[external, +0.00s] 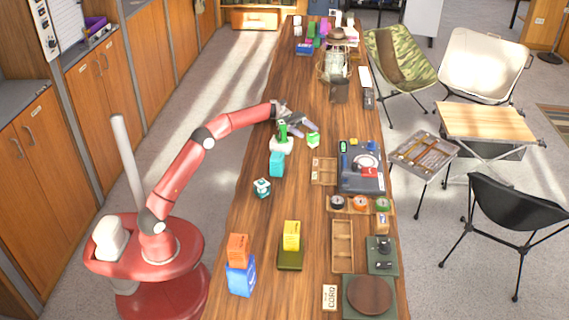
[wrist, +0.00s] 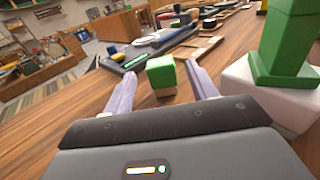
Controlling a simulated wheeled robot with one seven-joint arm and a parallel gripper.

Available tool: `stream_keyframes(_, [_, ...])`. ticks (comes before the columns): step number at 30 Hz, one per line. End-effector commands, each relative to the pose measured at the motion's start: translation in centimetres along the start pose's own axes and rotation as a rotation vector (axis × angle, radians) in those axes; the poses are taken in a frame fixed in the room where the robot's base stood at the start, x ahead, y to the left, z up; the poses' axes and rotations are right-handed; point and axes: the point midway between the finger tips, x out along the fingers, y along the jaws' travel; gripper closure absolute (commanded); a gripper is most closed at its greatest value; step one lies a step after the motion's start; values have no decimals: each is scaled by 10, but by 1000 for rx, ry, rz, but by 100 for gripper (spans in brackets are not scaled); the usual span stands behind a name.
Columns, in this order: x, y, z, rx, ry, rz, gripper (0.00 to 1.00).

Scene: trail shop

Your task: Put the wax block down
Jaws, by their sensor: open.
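A small green block with a pale lower part (external: 313,140), which I take to be the wax block, sits on the wooden table just off my fingertips. In the wrist view the green block (wrist: 161,72) rests on the wood, between the two spread fingers. Clear gaps show on both sides of it. My gripper (external: 303,120) is open, low over the table, with nothing held. In the wrist view my gripper (wrist: 148,72) shows both pale fingers apart. No label on the block is readable.
A green upright piece on a white block (external: 282,147) stands close beside my gripper. A teal block (external: 277,164) and a teal-white cube (external: 262,187) lie nearer. A wooden tray (external: 322,181) and a dark blue-grey case (external: 372,182) are to the right. Bare wood lies between.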

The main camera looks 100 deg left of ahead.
Motion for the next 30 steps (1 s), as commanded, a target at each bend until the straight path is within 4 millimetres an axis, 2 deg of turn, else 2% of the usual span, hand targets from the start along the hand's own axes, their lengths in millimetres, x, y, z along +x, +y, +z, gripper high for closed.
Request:
stream_keyframes(3, [-25,1,-2,-1,1,4,42])
stream_keyframes(6, [-40,1,-1,-1,-1,2,42])
stream_keyframes(12, [-54,0,0,-1,0,1,42])
stream_keyframes(26, [-53,0,1,-4,-2,2,42])
stream_keyframes(29, [-42,0,14,-27,-19,26,42])
stream_keyframes(30, [-32,0,24,-49,-34,45,42])
